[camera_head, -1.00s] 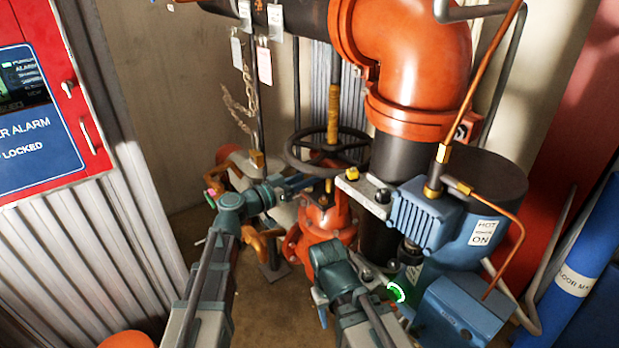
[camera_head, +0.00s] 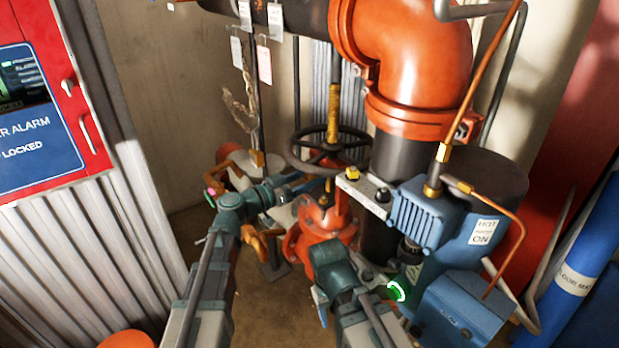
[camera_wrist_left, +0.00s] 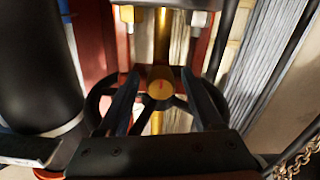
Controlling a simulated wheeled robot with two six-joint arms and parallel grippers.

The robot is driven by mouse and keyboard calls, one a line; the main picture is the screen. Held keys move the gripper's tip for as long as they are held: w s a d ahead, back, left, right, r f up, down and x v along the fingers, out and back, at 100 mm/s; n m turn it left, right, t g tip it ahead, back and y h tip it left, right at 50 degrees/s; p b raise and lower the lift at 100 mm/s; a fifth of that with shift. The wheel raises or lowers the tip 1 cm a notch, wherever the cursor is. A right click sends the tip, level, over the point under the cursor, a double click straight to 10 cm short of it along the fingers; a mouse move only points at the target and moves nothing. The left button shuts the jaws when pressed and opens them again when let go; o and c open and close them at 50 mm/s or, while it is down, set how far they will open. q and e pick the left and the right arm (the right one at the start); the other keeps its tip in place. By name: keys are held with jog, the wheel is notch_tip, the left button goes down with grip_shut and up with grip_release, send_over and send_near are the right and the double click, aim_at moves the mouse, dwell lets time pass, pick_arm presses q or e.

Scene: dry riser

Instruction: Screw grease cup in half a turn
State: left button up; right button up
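In the left wrist view a round brass cap with a small red mark (camera_wrist_left: 160,87), which looks like the grease cup, sits in front of the dark handwheel. My left gripper (camera_wrist_left: 162,84) is open, with one dark finger on each side of the cap and a gap showing on both sides. I cannot tell if the cap is fully between the fingertips. In the head view my left gripper (camera_head: 308,184) reaches in below the handwheel (camera_head: 330,148), beside the orange valve body (camera_head: 322,228). The cup is not clear there.
A blue motor unit (camera_head: 425,213) and a thick black pipe stand right of the valve. A metal bracket with brass fittings (camera_head: 351,174) is close to the left gripper. A chain (camera_head: 240,108) hangs at the back. A red alarm panel (camera_head: 40,110) is at left.

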pick_arm(q)
jog(key=v, duration=1.3)
jog(key=shift+s+a, duration=0.25)
jog(key=shift+a, duration=0.1)
jog(key=s+d+f+g+y+p, duration=0.45)
jog(key=s+d+g+p, duration=0.35)
jog(key=s+d+p, duration=0.25)
jog(key=s+a+r+n+g+y+p, duration=0.2)
jog(key=s+a+n+y+p, duration=0.3)
jog(key=s+y+p, duration=0.3)
jog(key=g+y+p, duration=0.1)
jog(key=y, duration=0.2)
jog(key=shift+a+r, duration=0.2)
jog(key=shift+r, duration=0.1)
